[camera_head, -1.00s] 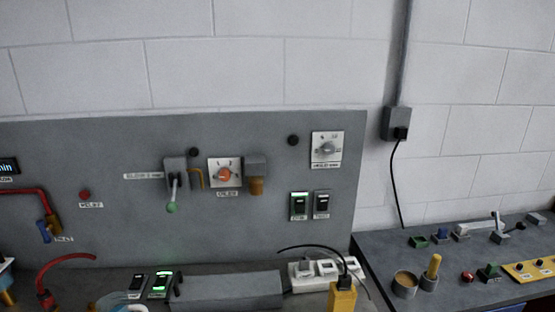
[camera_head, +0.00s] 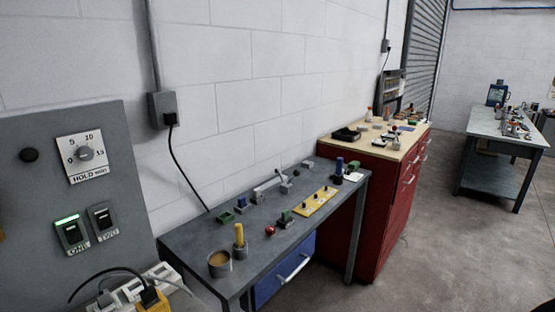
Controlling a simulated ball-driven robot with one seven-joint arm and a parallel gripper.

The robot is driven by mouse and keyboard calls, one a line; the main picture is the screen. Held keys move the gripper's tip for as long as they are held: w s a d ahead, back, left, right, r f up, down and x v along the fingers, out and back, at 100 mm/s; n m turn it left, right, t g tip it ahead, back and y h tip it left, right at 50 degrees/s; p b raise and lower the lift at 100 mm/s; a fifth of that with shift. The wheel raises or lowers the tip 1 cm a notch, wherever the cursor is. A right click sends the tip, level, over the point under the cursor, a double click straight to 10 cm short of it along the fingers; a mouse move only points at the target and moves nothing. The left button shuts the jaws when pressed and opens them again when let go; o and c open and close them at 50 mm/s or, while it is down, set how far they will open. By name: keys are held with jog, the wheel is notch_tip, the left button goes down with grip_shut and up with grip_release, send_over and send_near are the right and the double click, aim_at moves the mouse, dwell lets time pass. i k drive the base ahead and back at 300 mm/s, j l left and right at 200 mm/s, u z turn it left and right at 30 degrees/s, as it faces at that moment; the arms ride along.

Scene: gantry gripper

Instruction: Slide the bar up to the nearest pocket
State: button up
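A light grey bar-like fixture (camera_head: 268,187) lies along the back of the grey workbench (camera_head: 190,238), near the wall. It is too small to tell whether this is the task's bar, and no pocket can be made out. A yellow upright handle (camera_head: 239,236) stands near the bench's front left, behind a round cup (camera_head: 220,264). A yellow strip with dark knobs (camera_head: 316,201) lies towards the bench's right. My gripper is not in view.
A grey panel (camera_head: 120,140) with a dial and two switches stands at left. A red cabinet (camera_head: 385,190) stands beyond the workbench, and another table (camera_head: 490,140) is at far right. The concrete floor (camera_head: 420,260) is clear between them.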

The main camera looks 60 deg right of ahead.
aim_at(267, 186)
jog(key=l+z, duration=0.1)
jog(key=l, duration=0.3)
jog(key=i+l+z, duration=0.1)
jog(key=l, duration=0.3)
jog(key=i+l+z, duration=0.1)
jog(key=l, duration=0.3)
jog(key=i+l, duration=0.15)
jog(key=l, duration=0.25)
jog(key=i+l+z, duration=0.15)
jog(key=l, duration=0.25)
jog(key=k, duration=0.05)
